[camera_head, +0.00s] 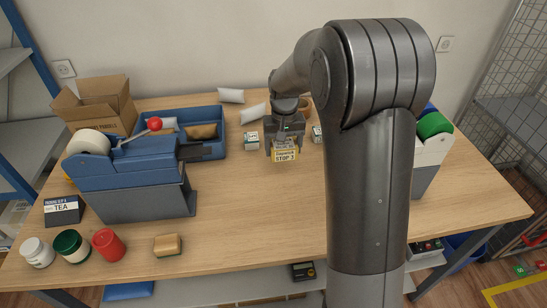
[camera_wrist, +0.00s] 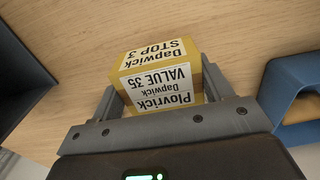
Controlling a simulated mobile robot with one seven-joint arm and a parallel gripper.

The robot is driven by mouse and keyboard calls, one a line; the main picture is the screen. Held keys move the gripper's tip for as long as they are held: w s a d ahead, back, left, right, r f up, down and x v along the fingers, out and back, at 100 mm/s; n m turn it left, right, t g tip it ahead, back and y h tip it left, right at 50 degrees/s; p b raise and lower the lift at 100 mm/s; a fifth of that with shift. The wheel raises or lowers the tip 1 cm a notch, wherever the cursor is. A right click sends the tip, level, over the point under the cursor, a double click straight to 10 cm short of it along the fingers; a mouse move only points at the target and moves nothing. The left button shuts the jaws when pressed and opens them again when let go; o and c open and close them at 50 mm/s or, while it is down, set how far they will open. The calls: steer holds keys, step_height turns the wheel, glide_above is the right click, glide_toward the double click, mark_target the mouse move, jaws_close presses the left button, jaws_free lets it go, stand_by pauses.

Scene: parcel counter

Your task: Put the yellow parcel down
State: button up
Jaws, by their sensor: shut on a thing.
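The yellow parcel (camera_head: 285,152) is a small box with white labels; one reads "STOP 3". My gripper (camera_head: 284,140) is shut on it, over the wooden counter (camera_head: 262,205) toward the back. In the wrist view the parcel (camera_wrist: 158,77) sits between the two fingers of my gripper (camera_wrist: 160,95), its labels upside down. I cannot tell whether the parcel touches the counter or hangs just above it.
Small white boxes stand left (camera_head: 251,140) and right (camera_head: 317,134) of the parcel. A blue tray (camera_head: 222,146) and a blue tape dispenser (camera_head: 130,165) are further left. A yellow sponge (camera_head: 168,245) lies at the front. The counter's front middle is clear.

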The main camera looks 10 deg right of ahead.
mark_target(274, 141)
steer(key=a+f, duration=0.1)
steer(key=w+a, duration=0.1)
steer(key=shift+w+a+f, duration=0.15)
steer(key=shift+a+f, duration=0.15)
steer(key=shift+f, duration=2.05)
steer(key=shift+f, duration=0.1)
steer(key=o, duration=1)
steer(key=shift+o, duration=0.2)
